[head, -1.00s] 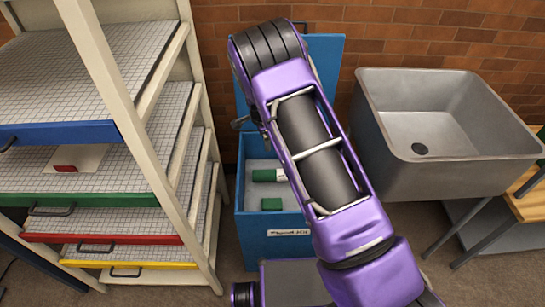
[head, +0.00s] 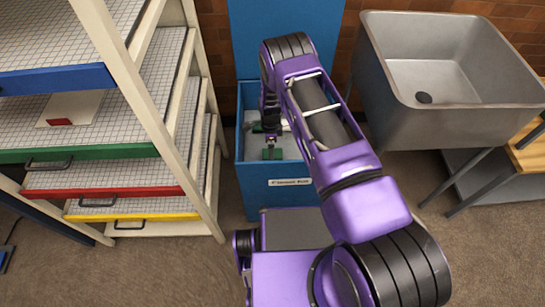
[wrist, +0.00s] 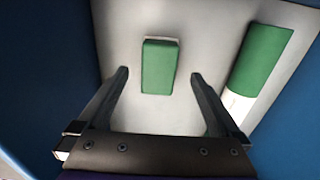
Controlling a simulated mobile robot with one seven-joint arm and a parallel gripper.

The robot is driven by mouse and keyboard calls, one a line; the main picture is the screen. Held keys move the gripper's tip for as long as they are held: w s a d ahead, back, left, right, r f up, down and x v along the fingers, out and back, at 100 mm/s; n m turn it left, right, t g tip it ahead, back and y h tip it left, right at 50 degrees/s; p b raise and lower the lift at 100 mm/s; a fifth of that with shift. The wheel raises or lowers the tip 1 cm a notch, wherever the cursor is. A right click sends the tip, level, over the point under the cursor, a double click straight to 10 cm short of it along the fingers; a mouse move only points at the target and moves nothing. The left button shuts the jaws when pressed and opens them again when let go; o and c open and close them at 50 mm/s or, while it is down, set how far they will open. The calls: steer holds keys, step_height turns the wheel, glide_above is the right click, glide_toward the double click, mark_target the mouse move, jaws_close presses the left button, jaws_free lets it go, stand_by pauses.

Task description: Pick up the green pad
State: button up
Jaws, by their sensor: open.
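The green pad (wrist: 160,67) is a small green block lying on the pale floor of the blue box. In the head view the green pad (head: 272,154) shows near the front of the box, below my arm. My gripper (wrist: 160,75) reaches down into the box, with its two dark fingers wide apart. In the wrist view the pad lies between and a little beyond the fingertips, and neither finger touches it. The gripper's fingers are hard to make out in the head view.
A longer green and white item (wrist: 256,62) lies in the box right of the pad. The blue box (head: 285,196) has high walls around my gripper and a raised lid (head: 245,45). A shelf rack (head: 155,110) stands left, a metal sink (head: 455,120) right.

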steer(key=shift+d+f+b, duration=0.1)
steer(key=shift+f+b, duration=0.3)
steer(key=shift+f, duration=2.35)
steer(key=c, duration=1.4)
step_height(320, 180, up, 10)
steer(key=shift+r+p, duration=0.1)
steer(key=shift+p, duration=0.7)
